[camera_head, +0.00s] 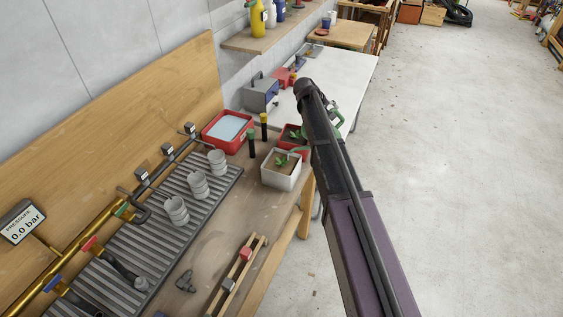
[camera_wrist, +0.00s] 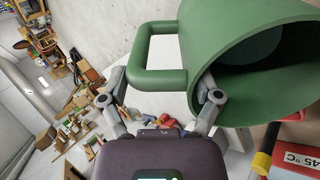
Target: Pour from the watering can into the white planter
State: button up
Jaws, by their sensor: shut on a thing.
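The green watering can (camera_wrist: 230,50) fills the upper right of the wrist view, its wide mouth facing the camera. My gripper (camera_wrist: 163,78) is shut on the can's looped handle, with a finger on either side. The white planter (camera_head: 279,180), with soil and a small green plant, stands near the bench's right edge. The spout end appears above or beside its rim; I cannot tell which. No water stream is visible.
A red planter (camera_head: 289,133) stands just behind the white one. A red tray (camera_head: 226,130) of pale liquid and two dark bottles stand to the left. Grey cups (camera_head: 198,186) sit on a ribbed drain board (camera_head: 150,240). Open floor lies to the right.

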jog(key=shift+s+a+r+h, duration=0.25)
jog(key=shift+a+h, duration=0.05)
jog(key=shift+a, duration=0.05)
dwell(1.6)
jog(key=shift+w+d, duration=0.1)
jog(key=w+d+f+y, duration=0.1)
jog(key=w+d+f+g+y+b, duration=0.1)
jog(key=d+f, duration=0.1)
jog(key=w+d+f+y+b, duration=0.1)
jog(key=d+f, duration=0.1)
jog(key=shift+f+g, duration=0.15)
jog(key=shift+g, duration=0.15)
jog(key=shift+a, duration=0.1)
jog(key=shift+w, duration=0.1)
dwell(0.4)
jog(key=w+d+f+g+y+b, duration=0.2)
jog(key=w+d+f+y+b, duration=0.1)
jog(key=d+f+y+b, duration=0.1)
jog(key=shift+d+f+g+b, duration=0.35)
jog(key=shift+f+b, duration=0.15)
jog(key=shift+f, duration=0.85)
